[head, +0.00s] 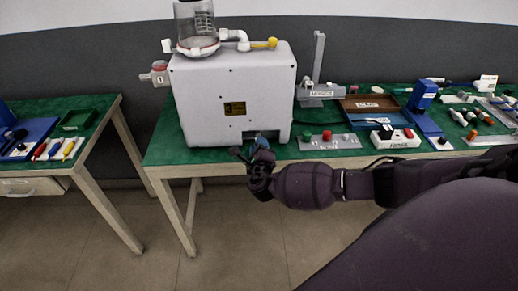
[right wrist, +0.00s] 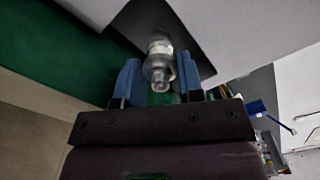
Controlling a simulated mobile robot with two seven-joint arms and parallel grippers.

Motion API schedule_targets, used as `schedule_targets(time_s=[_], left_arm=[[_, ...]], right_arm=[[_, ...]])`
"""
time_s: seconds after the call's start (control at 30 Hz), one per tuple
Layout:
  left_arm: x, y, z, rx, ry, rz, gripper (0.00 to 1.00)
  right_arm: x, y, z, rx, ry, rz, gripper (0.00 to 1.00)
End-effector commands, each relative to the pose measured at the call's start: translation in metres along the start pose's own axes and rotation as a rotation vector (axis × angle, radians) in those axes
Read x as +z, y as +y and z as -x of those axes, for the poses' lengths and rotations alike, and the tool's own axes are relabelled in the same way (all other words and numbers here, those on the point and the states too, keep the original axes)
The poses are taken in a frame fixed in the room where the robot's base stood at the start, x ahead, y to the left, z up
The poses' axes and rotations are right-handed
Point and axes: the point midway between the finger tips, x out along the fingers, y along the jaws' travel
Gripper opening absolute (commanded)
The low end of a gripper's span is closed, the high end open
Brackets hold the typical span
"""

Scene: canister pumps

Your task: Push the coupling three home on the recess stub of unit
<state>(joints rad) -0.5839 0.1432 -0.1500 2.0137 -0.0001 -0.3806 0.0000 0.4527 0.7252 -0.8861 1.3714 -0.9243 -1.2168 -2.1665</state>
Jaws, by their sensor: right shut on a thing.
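The unit (head: 232,95) is a large white box on the green table, with a clear canister (head: 196,25) on top. A recess opens low in its front. My right gripper (head: 262,139) is at this recess. In the right wrist view, the blue fingers of my right gripper (right wrist: 158,75) are on either side of a clear grey coupling (right wrist: 158,60), shut on it. The coupling points into the dark recess (right wrist: 150,22). The stub is not clearly visible, so I cannot tell how far the coupling is on it. No number is readable on it. My left gripper is out of view.
A pink coupling marked 1 (head: 158,74) sits on the unit's left side. A grey panel with buttons (head: 328,141), a white switch box (head: 395,138) and a brown tray (head: 370,106) stand to the right. A second table (head: 92,110) is at the left, across a gap.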

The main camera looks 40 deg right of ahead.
Motion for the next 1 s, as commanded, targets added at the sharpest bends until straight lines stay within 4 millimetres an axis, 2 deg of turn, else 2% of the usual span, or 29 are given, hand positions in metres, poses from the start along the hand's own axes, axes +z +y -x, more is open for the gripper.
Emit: schedule_targets(time_s=[0.47, 1.0], left_arm=[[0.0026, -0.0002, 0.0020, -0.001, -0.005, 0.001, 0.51], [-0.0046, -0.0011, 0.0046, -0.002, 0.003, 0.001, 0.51]], right_arm=[[0.0003, -0.0002, -0.0001, -0.001, 0.000, 0.000, 0.02], [0.0004, -0.0001, 0.0001, -0.001, 0.000, 0.000, 0.02]])
